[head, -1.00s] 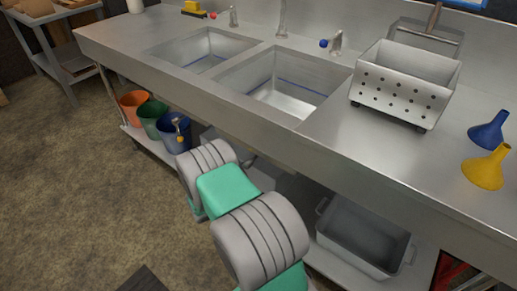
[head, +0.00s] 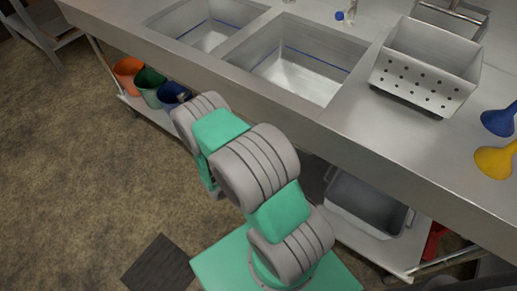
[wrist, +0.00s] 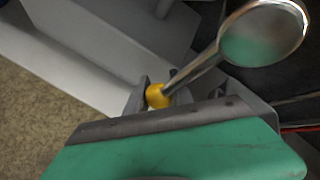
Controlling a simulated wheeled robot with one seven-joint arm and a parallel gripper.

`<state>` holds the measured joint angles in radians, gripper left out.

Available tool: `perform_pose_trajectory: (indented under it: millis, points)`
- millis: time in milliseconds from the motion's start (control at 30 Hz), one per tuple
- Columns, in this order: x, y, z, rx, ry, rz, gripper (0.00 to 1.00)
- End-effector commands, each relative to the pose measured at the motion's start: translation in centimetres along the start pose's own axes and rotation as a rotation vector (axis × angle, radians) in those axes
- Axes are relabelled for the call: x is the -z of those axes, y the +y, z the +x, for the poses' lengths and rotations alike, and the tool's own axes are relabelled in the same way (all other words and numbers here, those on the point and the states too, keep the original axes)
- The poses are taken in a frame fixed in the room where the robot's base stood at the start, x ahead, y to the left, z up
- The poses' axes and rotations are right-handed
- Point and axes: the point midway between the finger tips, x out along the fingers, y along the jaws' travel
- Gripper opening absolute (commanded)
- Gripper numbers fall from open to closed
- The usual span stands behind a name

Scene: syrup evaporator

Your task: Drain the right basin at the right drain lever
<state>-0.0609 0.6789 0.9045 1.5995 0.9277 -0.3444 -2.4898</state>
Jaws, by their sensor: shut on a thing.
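The right basin (head: 292,68) is a steel sink in the counter, with a blue line around its inner walls. I cannot tell how much liquid is in it. In the wrist view a drain lever's yellow knob (wrist: 157,96) sits on a metal rod (wrist: 192,78) that runs up to a shiny, round-ended metal pipe (wrist: 262,32). My gripper (wrist: 156,88) is shut on the yellow knob. In the head view my arm hides the gripper and this lever under the counter.
The left basin (head: 208,32) lies beside the right one. Orange, green and blue buckets (head: 150,88) stand on the low shelf at left. A grey tub (head: 365,205) sits on the shelf at right. A perforated steel box (head: 425,70) and funnels (head: 497,122) stand on the counter. Floor at left is open.

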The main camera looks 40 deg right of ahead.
Motion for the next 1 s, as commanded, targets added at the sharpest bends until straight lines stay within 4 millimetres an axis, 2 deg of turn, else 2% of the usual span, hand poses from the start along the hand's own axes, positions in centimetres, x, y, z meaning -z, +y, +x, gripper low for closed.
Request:
perform_pose_trajectory:
  millis: [33,567,600,833,1000]
  points:
    - [-0.43,-0.38,0.01,0.012,-0.004,-0.004,0.0]
    - [-0.23,-0.45,-0.02,0.018,0.004,-0.022,0.0]
    - [-0.22,-0.43,-0.02,0.018,0.005,-0.022,0.32]
    - [-0.04,-0.2,-0.16,0.013,0.006,-0.026,0.5]
    - [0.07,-0.18,-0.16,0.012,0.007,-0.027,0.5]
